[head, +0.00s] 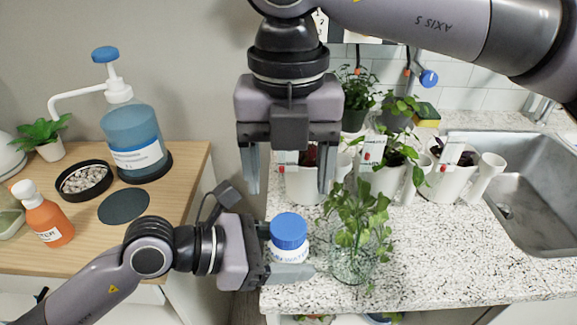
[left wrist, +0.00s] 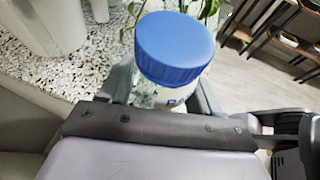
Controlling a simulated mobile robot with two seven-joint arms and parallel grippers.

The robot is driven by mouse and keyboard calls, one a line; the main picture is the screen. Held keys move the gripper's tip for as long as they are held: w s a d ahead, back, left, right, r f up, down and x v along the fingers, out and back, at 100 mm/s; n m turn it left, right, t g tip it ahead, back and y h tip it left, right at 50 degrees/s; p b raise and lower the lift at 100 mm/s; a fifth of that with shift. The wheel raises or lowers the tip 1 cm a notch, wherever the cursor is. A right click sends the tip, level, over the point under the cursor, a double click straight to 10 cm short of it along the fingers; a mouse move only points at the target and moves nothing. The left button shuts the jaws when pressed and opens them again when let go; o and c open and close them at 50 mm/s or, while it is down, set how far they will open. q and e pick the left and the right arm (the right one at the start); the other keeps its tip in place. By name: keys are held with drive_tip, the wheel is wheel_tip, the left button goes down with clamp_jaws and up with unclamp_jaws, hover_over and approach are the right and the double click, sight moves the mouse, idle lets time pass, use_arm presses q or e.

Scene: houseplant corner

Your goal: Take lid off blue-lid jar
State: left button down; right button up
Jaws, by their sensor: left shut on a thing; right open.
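The jar (head: 290,254) is white with lettering and has a blue lid (head: 289,230) on top. It stands upright at the left front edge of the speckled counter. My left gripper (head: 291,272) is shut on the jar's body below the lid. In the left wrist view the blue lid (left wrist: 174,47) is close up, with the fingers on both sides of the jar beneath it. My right gripper (head: 290,185) is open and empty, pointing down above and behind the jar, with its fingers apart and not touching the lid.
A leafy plant in a glass vase (head: 352,258) stands just right of the jar. White planters (head: 390,178) are behind it, and a sink (head: 535,190) is at the right. The wooden table (head: 185,185) holds a blue pump bottle (head: 134,135) and an orange bottle (head: 45,217). The front right counter is free.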

sight(288, 225)
drive_tip(key=m, duration=0.4)
drive_tip(key=shift+m, duration=0.4)
drive_tip(key=m, duration=0.4)
drive_tip(key=shift+f, duration=4)
drive_tip(key=shift+c, duration=0.3)
drive_tip(key=c, duration=1)
drive_tip(key=shift+c, duration=0.2)
